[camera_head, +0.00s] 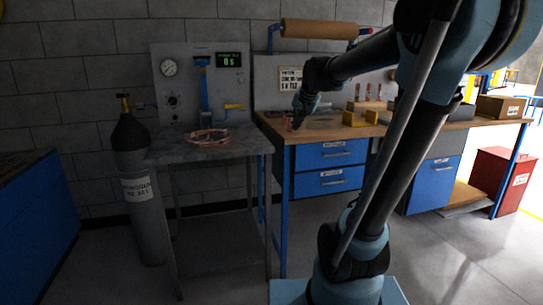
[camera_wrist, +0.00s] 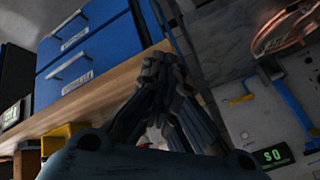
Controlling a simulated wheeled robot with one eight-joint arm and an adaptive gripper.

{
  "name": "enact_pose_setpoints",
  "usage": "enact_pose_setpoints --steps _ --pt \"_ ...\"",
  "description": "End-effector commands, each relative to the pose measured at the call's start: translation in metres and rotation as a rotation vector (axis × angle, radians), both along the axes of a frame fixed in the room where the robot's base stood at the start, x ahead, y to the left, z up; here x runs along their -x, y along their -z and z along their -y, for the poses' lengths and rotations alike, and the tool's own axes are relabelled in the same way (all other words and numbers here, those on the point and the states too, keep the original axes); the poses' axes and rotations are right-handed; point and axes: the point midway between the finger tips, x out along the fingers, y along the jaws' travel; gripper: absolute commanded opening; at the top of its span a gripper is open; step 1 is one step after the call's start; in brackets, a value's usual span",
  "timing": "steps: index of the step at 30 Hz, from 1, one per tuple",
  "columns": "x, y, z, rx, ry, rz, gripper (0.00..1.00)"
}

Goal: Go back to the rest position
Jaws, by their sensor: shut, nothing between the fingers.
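My gripper (camera_head: 298,122) is at the end of my outstretched arm, over the left end of the wooden workbench. Its dark fingers are together and empty in the wrist view (camera_wrist: 160,62). A copper tube coil (camera_head: 208,136) lies on the grey metal table to the left, apart from my gripper. The coil also shows at the upper right of the wrist view (camera_wrist: 284,30).
A test panel (camera_head: 172,98) with a gauge stands behind the grey table (camera_head: 170,155). A grey gas cylinder (camera_head: 136,190) stands at the left. A red cabinet (camera_head: 497,185) is far right.

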Motion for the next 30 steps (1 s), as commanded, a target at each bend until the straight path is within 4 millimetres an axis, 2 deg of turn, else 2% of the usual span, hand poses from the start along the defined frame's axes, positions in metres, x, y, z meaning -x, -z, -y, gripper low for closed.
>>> enact_pose_setpoints --steps 1,6,11,21,25,30 --pt "0.021 0.012 0.008 0.026 -0.018 -0.018 0.0" --pt "0.087 0.053 0.029 0.114 -0.091 -0.086 0.0" --pt "0.147 0.094 0.047 0.189 -0.163 -0.151 0.0" --pt "0.267 0.188 0.076 0.315 -0.324 -0.3 0.0" --pt "0.3 0.216 0.083 0.344 -0.374 -0.343 0.0" --pt "0.323 0.236 0.087 0.364 -0.411 -0.376 0.0"
